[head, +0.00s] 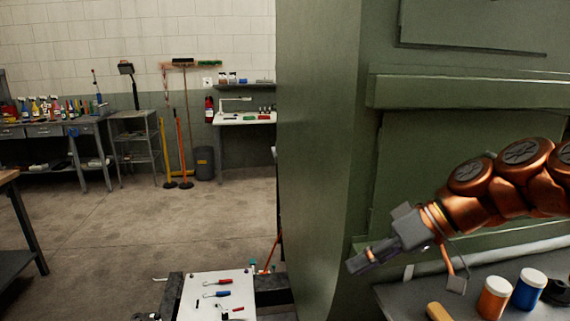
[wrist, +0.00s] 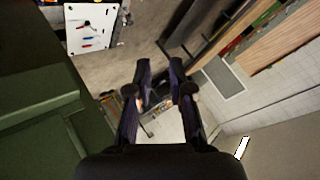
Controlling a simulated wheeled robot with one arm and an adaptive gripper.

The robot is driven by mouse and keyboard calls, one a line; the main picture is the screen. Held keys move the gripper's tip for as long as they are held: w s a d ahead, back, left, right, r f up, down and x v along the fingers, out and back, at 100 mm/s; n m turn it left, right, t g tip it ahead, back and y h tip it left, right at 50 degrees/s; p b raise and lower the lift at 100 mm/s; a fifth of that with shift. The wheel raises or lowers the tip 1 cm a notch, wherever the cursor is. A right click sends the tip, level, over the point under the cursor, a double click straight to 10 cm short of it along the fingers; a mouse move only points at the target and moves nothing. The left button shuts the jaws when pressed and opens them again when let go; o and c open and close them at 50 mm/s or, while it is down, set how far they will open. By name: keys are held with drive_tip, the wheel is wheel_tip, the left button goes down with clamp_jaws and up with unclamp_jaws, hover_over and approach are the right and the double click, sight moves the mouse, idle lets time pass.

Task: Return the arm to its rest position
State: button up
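My orange-brown arm (head: 497,185) reaches in from the right edge of the head view, in front of the green fuselage panel (head: 318,130). My grey gripper (head: 362,260) points left and slightly down, above the left end of a dark work surface (head: 395,292). In the wrist view, the two dark fingers of my gripper (wrist: 160,78) stand apart with a gap between them. Nothing is held between them. The green structure (wrist: 45,115) fills the left of the wrist view, apart from the fingers.
An orange jar (head: 494,298), a blue jar (head: 528,289) and a yellow-handled item (head: 438,312) are below my arm. A white board (head: 217,298) with several small tools lies at the lower middle; it shows in the wrist view (wrist: 78,45). Open floor (head: 130,225) lies left.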

drive_tip(key=s+a+f+m+g+h, duration=0.25)
drive_tip(key=s+f+h, duration=0.25)
drive_tip(key=s+f, duration=0.65)
drive_tip(key=s+d+f+m+h, duration=0.2)
drive_tip(key=s+d+f, duration=0.1)
drive_tip(key=s, duration=0.2)
drive_tip(key=s+d+f+m+g+h, duration=0.1)
drive_tip(key=s+d+f+m+h, duration=0.1)
drive_tip(key=s, duration=0.4)
drive_tip(key=shift+d+f, duration=0.8)
drive_tip(key=shift+d, duration=0.2)
drive_tip(key=shift+a, duration=0.2)
